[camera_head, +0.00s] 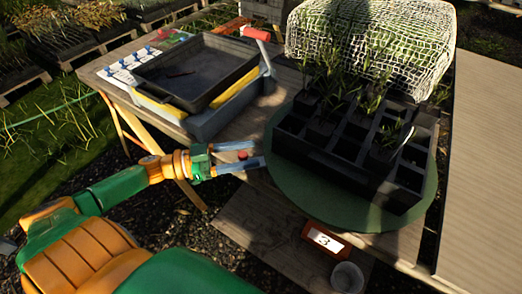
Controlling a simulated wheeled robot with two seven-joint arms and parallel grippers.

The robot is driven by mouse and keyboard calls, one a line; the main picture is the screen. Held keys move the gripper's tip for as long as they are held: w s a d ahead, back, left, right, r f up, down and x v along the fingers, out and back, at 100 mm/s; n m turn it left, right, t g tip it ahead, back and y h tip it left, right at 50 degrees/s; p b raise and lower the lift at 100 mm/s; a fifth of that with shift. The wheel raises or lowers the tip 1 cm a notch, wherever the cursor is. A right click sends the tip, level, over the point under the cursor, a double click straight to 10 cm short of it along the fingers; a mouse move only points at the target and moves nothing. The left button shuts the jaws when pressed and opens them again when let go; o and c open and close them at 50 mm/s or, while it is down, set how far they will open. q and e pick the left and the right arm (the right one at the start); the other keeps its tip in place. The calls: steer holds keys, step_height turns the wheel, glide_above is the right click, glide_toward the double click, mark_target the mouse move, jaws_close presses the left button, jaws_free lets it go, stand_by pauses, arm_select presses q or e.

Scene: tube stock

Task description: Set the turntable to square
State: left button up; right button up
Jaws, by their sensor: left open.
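The turntable (310,203) is a dark green round disc on the wooden table at the right. A black tray (340,176) with square compartments sits on it. Its long near side slants down to the right in the picture. Several compartments hold green grassy plants (328,85), and others look empty. My left gripper (256,154) is open just left of the disc's edge, its two fingers pointing right. A small red knob (243,155) shows between the fingers. I cannot tell what it is fixed to, or whether the fingers touch it. My right gripper is not in view.
A netted, leafy block (370,40) stands behind the tray. A black basin (195,72) sits on the table's left part, beside white labels (125,68). Below the disc are a sign (325,240) reading 3 and a grey cup (347,277). A pale board (490,160) lies at the right.

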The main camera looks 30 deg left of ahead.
arm_select(q)
steer(key=x, duration=0.3)
steer(key=shift+a, duration=0.15)
steer(key=shift+c, duration=0.2)
steer(key=shift+s, duration=0.1)
jaws_close()
stand_by(0.9)
